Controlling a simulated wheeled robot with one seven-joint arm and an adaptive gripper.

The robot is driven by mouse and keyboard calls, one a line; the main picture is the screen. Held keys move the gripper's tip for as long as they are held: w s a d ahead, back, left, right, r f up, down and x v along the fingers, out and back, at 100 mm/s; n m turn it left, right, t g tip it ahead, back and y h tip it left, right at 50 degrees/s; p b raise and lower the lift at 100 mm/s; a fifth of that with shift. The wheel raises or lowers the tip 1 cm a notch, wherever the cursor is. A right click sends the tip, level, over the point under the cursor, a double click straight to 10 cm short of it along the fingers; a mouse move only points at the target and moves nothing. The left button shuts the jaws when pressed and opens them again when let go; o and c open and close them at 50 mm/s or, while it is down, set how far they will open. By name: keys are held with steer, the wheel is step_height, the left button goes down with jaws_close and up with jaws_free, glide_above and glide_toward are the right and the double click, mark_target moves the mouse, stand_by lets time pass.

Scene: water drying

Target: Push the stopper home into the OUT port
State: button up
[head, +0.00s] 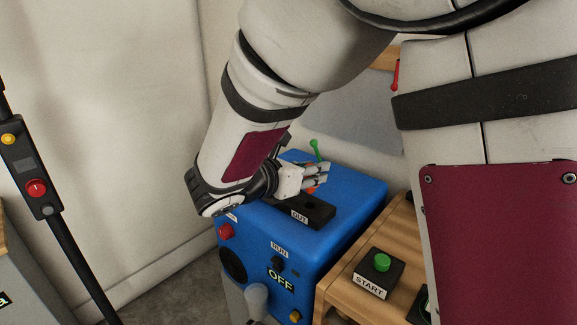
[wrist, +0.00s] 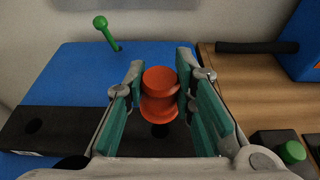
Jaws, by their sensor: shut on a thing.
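My gripper (wrist: 162,88) is shut on an orange-red stopper (wrist: 159,95), its pads on either side. The stopper is upright above the black port block (wrist: 60,128). A dark hole (wrist: 160,130) shows just below it in the wrist view, and the stopper appears clear of it. In the head view my gripper (head: 312,180) is over the block (head: 318,211), with only a bit of the stopper (head: 311,190) visible. The OUT label (head: 299,217) is on the block's front, near a hole (head: 308,206). The stopper's lower end is hard to make out.
The block lies on a blue machine (head: 345,190) with a green lever (head: 316,147) standing behind my gripper. A wooden bench (head: 345,290) with a green START button (head: 382,262) is at the right. Another hole (wrist: 34,126) is at the block's left.

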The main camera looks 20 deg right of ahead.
mark_target(310, 192)
steer(key=shift+f+b, duration=0.6)
steer(key=shift+f, duration=0.7)
steer(key=shift+r, duration=0.1)
steer(key=shift+p, duration=0.65)
stand_by(1.0)
steer(key=shift+f+b, duration=1.05)
steer(key=shift+f, duration=0.6)
steer(key=o, duration=1.1)
steer(key=v, duration=1.2)
